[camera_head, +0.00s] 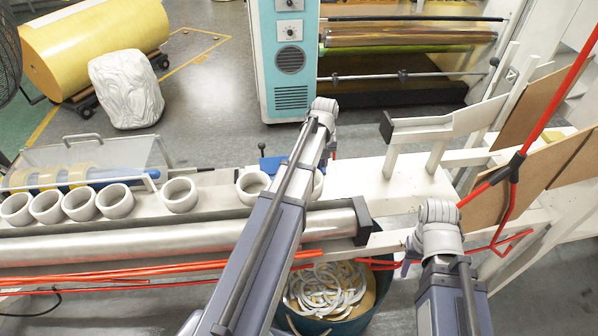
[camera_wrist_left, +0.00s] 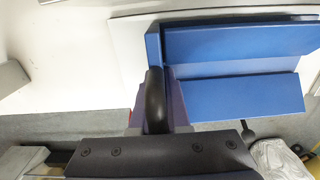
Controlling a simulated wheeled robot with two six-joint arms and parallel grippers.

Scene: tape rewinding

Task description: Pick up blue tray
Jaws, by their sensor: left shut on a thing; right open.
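The blue tray (camera_head: 271,163) sits on the white bench just left of my left forearm in the head view, partly hidden by that arm. In the left wrist view the blue tray (camera_wrist_left: 232,70) fills the upper right, with a raised panel and an edge wall at its left. My left gripper (camera_wrist_left: 156,100) is shut on the tray at this left edge; one dark finger shows there. In the head view the left fingertips are hidden behind the arm. My right gripper (camera_head: 407,263) is open and apart from the tray, low beside the bench's front edge, partly hidden by its wrist.
Several white rings (camera_head: 117,200) stand along the bench to the left, one close to the tray. A metal roller (camera_head: 180,240) runs along the front. A bin of white loops (camera_head: 327,290) stands below. Red bars (camera_head: 545,115) and brown boards (camera_head: 500,190) are at the right.

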